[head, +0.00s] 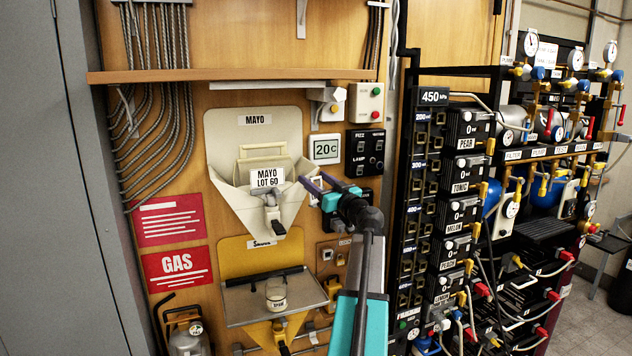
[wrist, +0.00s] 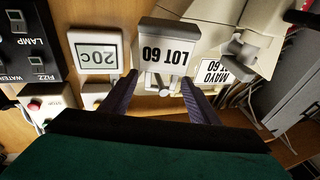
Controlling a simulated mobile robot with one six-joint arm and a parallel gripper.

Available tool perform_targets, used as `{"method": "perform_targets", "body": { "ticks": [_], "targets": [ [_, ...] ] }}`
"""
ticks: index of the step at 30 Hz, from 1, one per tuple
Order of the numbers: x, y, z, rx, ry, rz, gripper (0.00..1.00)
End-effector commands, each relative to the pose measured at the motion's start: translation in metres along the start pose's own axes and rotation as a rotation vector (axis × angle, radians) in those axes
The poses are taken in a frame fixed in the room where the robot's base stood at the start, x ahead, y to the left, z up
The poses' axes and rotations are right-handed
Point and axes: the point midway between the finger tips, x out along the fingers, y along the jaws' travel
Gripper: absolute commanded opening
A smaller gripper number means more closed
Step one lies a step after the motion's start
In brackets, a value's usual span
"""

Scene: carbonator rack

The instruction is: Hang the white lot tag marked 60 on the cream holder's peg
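In the head view my gripper (head: 313,181) is at the right edge of the cream holder (head: 222,135), and I cannot make out the tag.
The 20C display (head: 325,149) and black switch panels (head: 365,153) are on the wall right of the holder. A yellow holder (head: 240,262) with a tray and jar is below. The wooden shelf (head: 230,75) runs above. A black rack (head: 408,200) stands close on the right.

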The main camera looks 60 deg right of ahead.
Motion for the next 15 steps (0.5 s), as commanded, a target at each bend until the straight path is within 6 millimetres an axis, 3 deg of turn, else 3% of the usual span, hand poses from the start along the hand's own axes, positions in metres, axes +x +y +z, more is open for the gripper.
{"method": "perform_targets", "body": {
  "ticks": [15],
  "targets": [
    [-0.001, -0.0001, 0.0, 0.0, 0.0, 0.0, 0.55]
  ]
}}
